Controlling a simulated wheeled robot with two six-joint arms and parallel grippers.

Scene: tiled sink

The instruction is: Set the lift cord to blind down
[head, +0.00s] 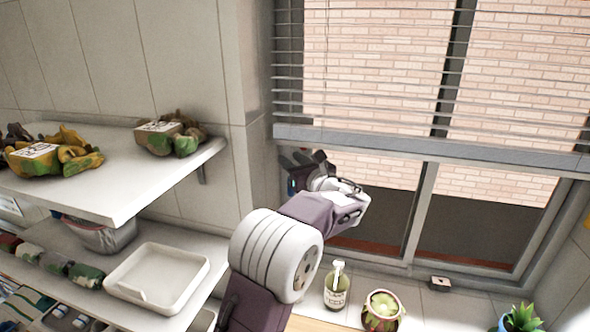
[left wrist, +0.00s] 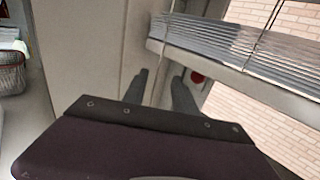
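The window blind (head: 420,70) hangs partly lowered, its slats over the upper window and its grey bottom rail (head: 430,148) partway down. In the left wrist view the blind's slats (left wrist: 225,42) and rail (left wrist: 240,82) are at the upper right. A small round red piece (left wrist: 197,77) shows just under the rail, by the right finger; I cannot tell whether it is the lift cord's end. My left gripper (head: 305,160) is at the window's left edge, just below the rail. My right gripper is out of view.
A soap bottle (head: 337,290), a potted cactus (head: 382,310) and a small box (head: 439,284) stand along the sill. A blue-potted plant (head: 521,319) is at lower right.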

